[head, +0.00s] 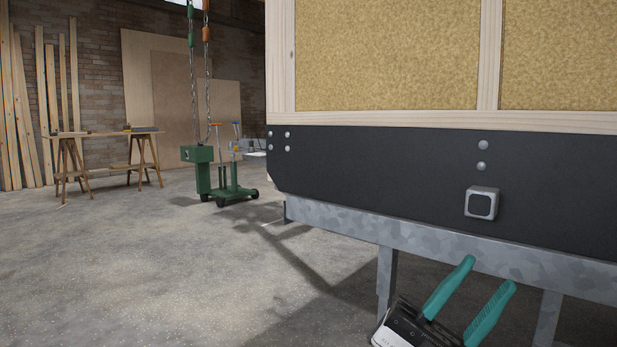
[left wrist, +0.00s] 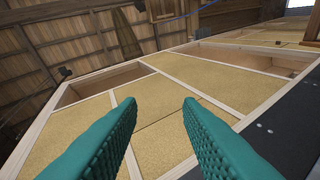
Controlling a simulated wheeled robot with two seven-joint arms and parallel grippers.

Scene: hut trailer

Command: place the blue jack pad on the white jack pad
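My left gripper (head: 489,274) is low at the right of the head view, in front of the trailer's galvanised frame. Its two teal fingers are apart with nothing between them. In the left wrist view the gripper (left wrist: 160,103) also shows open and empty, facing the trailer's wall panels. I cannot make out a blue jack pad or a white jack pad in either view. My right gripper is not in view.
The trailer's galvanised frame (head: 430,247) and black lower panel (head: 390,175) fill the right side. A green wheeled hoist (head: 203,172) and a trestle table (head: 100,134) stand farther back. The concrete floor (head: 130,265) at left is clear.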

